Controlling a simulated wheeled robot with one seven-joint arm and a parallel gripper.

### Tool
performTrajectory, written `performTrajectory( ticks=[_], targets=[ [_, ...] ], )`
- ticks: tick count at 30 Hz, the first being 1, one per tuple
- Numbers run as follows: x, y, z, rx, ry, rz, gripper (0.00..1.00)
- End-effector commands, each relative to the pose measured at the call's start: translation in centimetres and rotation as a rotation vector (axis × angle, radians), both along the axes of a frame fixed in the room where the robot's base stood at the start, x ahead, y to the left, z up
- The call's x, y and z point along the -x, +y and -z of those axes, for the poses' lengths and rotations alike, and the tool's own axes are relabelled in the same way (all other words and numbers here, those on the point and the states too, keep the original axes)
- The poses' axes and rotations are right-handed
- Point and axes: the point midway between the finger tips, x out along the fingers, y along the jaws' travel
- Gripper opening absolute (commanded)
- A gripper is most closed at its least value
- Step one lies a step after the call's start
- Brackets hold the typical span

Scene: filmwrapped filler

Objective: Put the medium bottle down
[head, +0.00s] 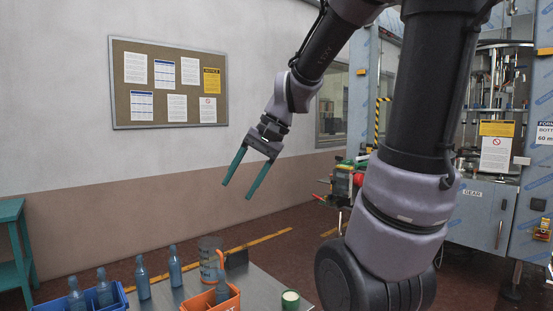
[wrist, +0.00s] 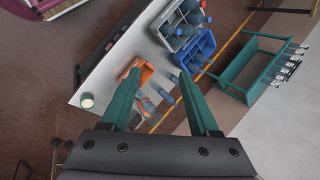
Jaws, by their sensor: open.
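My gripper (head: 237,191) is open and empty, raised high above the table, with its two teal fingers pointing down. Its fingers also frame the table in the wrist view (wrist: 160,74). Two blue bottles stand upright on the bare table, one on the left (head: 142,279) and one on the right (head: 174,268). Another blue bottle (head: 222,286) is in the orange crate (head: 206,302), its lower part hidden. Two more bottles, a left one (head: 76,296) and a right one (head: 104,289), stand in the blue crate (head: 121,296). I cannot tell which bottle is the medium one.
A clear jug with an orange band (head: 209,258) stands behind the orange crate. A small pale green-topped jar (head: 290,299) is near the table's right side. The grey metal table (head: 255,283) has some bare surface. A grey crate (wrist: 168,33) also shows in the wrist view.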

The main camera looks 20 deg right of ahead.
Motion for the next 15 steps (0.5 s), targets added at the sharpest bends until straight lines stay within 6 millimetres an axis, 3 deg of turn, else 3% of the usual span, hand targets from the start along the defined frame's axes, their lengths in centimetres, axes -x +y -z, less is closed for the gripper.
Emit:
performTrajectory(
  ticks=[6, 15],
  targets=[
    [3.7, -3.8, -3.6, 0.227, -0.275, -0.002, 0.62],
    [5.5, -6.1, -5.6, 0.343, -0.435, 0.014, 0.62]
  ],
)
